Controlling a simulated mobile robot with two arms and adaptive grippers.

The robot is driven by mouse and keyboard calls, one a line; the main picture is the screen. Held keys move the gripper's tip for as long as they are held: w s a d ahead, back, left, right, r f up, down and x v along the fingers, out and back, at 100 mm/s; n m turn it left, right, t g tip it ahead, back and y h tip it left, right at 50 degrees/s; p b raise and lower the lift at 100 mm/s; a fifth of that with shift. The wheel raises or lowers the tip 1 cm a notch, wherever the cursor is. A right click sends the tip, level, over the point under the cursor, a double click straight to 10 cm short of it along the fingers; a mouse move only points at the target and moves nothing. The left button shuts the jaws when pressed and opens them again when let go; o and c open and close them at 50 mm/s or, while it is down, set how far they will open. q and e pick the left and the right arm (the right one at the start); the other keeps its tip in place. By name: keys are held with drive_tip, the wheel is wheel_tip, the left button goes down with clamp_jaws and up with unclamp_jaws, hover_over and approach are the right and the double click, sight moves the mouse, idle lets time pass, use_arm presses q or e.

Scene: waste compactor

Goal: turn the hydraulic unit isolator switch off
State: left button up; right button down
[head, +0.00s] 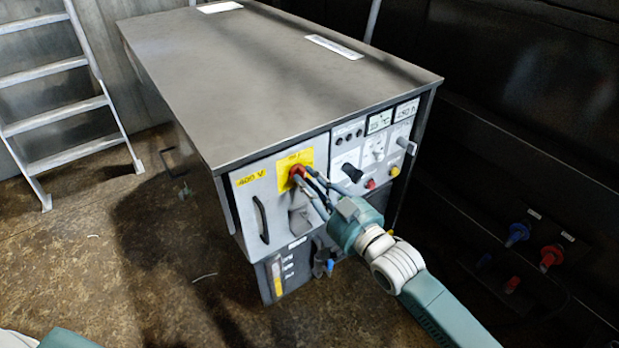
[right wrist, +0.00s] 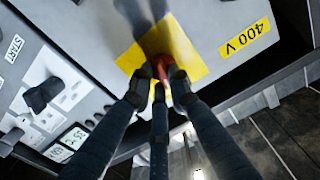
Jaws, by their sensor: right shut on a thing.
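The isolator switch is a red rotary handle (head: 296,171) on a yellow plate (head: 285,161), on the front of the grey hydraulic unit beside the "400 V" label (head: 250,177). My right gripper (head: 303,177) reaches it from the front, fingers shut on the red handle. In the right wrist view, the dark fingertips (right wrist: 160,90) close around the red handle (right wrist: 163,66), against the yellow plate (right wrist: 190,45). The fingers hide part of the handle, so I cannot tell its exact angle. My left gripper is out of view; only part of that arm shows at lower left.
A black door handle (head: 261,220) is at left. Red and blue valves (head: 551,257) sit at far right. A ladder (head: 62,110) stands at left. Floor in front is clear.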

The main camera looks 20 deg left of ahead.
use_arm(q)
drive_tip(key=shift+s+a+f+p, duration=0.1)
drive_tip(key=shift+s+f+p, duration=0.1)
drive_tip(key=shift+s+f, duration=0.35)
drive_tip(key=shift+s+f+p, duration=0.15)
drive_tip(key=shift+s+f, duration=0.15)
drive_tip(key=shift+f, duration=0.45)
use_arm(e)
drive_tip(key=shift+f+n, duration=0.1)
drive_tip(key=shift+n, duration=1)
drive_tip(key=c, duration=1.6)
unclamp_jaws()
drive_tip(key=shift+c, duration=0.2)
drive_tip(key=v, duration=1.2)
